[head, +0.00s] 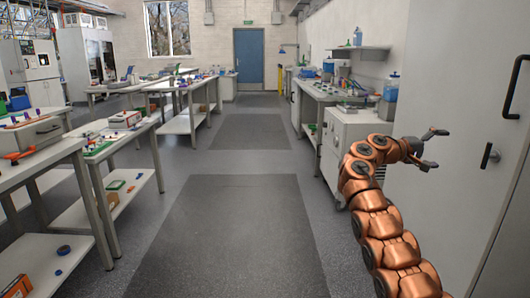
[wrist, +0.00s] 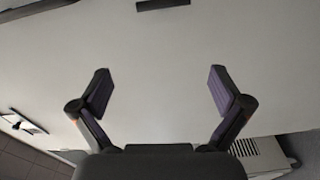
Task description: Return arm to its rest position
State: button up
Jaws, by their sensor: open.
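My copper-coloured arm rises from the lower right of the head view and bends toward the right. My gripper (head: 437,149) is at its end, in front of the pale cabinet (head: 408,200) on the right. Its two dark fingers are spread apart with nothing between them. In the wrist view my gripper (wrist: 160,88) also shows open and empty, with a flat pale surface filling most of the picture beyond the fingers. I cannot tell how far the fingers are from that surface.
A cabinet handle (head: 488,156) is right of my gripper. A white unit (head: 345,130) stands behind my arm. Benches with small items line the left, including a nearby table (head: 78,146). The aisle floor (head: 240,225) is clear up to the blue door (head: 249,62).

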jog(key=s+a+f+g+y, duration=0.1)
jog(key=s+a+f+y, duration=0.5)
jog(key=s+a+f, duration=0.85)
jog(key=s+a+f+g+y, duration=0.1)
jog(key=s+a+f+y, duration=0.2)
jog(key=s+a+y, duration=1.15)
jog(key=s+a+f+g+h, duration=0.25)
jog(key=s+a+f, duration=0.55)
jog(key=s, duration=1.6)
notch_tip(320, 180, up, 23)
jog(key=t+p, duration=0.1)
jog(key=p, duration=2)
jog(key=shift+s+a+n+t+p, duration=0.2)
jog(key=shift+s+n+t+p, duration=0.1)
jog(key=shift+s+t, duration=0.05)
jog(key=shift+f, duration=0.1)
